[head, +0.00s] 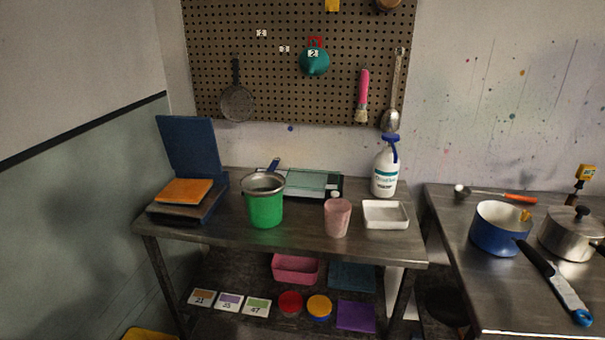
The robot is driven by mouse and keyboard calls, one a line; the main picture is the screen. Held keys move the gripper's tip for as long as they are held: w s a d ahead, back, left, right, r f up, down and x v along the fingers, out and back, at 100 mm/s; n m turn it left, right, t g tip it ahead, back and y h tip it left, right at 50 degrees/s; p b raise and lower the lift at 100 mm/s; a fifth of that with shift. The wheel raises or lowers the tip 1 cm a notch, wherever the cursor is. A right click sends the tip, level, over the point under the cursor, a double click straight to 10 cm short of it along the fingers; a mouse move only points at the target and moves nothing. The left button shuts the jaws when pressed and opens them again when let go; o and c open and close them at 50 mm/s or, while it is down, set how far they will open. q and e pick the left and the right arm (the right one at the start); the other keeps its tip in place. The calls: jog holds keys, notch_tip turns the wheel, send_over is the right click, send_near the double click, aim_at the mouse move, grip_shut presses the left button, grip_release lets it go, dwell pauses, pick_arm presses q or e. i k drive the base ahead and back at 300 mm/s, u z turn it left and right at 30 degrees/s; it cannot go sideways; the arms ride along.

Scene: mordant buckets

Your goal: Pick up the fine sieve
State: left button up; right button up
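A sieve with a metal rim (263,182) and a blue handle (273,164) appears to rest on top of a green bucket (265,209) on the left table. Its handle points to the back. A second round, dark strainer-like tool (237,103) with a long handle hangs at the left of the pegboard. I cannot tell from this distance which mesh is finer. Neither of my grippers is in view.
On the left table (300,230) stand a pink cup (337,218), a white tray (385,214), a spray bottle (384,172) and a flat glass-topped device (318,183). An orange item (184,191) lies at left. The right table holds a blue pot (497,232).

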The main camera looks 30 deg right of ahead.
aim_at(262, 184)
jog(key=z, duration=0.95)
jog(key=i, duration=0.8)
jog(key=z, duration=0.95)
